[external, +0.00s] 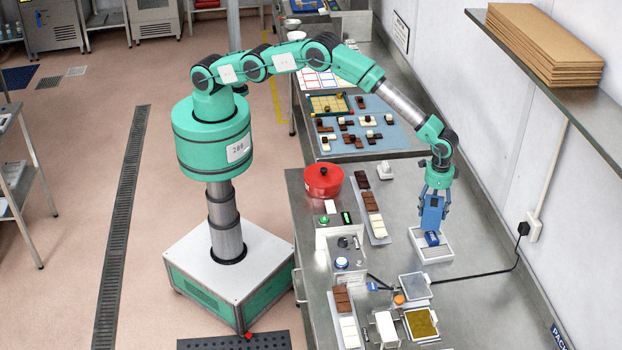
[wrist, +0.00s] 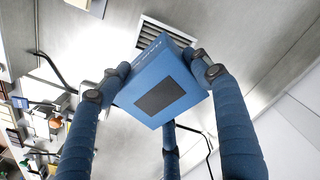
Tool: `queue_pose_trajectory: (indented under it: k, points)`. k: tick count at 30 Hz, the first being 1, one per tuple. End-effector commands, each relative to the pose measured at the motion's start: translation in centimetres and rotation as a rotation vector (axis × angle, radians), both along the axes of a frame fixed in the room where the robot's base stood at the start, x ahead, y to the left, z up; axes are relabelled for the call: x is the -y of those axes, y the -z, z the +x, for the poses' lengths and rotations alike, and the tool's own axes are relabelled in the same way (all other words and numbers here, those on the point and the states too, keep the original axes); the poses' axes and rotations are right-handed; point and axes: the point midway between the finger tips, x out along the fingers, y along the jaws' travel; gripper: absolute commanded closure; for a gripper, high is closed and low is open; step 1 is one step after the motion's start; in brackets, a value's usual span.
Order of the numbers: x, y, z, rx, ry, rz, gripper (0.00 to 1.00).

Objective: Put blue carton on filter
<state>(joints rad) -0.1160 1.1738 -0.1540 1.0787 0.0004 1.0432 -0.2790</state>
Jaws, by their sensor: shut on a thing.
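My gripper (external: 433,228) has blue fingers and points down at the right of the bench. It is shut on the blue carton (external: 432,239). In the wrist view the carton (wrist: 162,85) sits between the fingertips and shows a dark square patch on its face. The carton is at a low, white-framed tray (external: 446,256); the wrist view shows dark slats (wrist: 150,37) just beyond the carton. I cannot tell whether the carton touches the tray. A gold panel in a pale frame (external: 421,323) lies nearer the front. I cannot tell for sure which thing is the filter.
A grey panel (external: 415,287) and an orange knob (external: 399,299) stand in front of the tray. A red pot (external: 323,180) and a chocolate tray (external: 379,235) lie to the left. A black cable (external: 490,270) crosses the bench at right. A wall shelf (external: 575,90) overhangs the right side.

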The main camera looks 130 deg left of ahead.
Motion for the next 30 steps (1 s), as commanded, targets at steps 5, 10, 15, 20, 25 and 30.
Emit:
queue_pose_trajectory:
  k: [5, 10, 15, 20, 25, 30]
  points:
    - [-0.1, 0.1, 0.5, 0.000, 0.000, 0.000, 0.67]
    - [0.0, 1.9, 0.4, -0.001, 0.000, 0.000, 0.67]
    - [0.0, 3.2, 0.4, 0.000, 0.000, 0.000, 0.67]
    - [0.0, 3.5, 0.5, 0.001, 0.000, -0.001, 0.67]
    - [0.0, 3.5, 0.5, 0.001, 0.000, -0.001, 0.67]
    - [0.0, 3.9, 0.4, 0.000, 0.000, -0.001, 0.67]
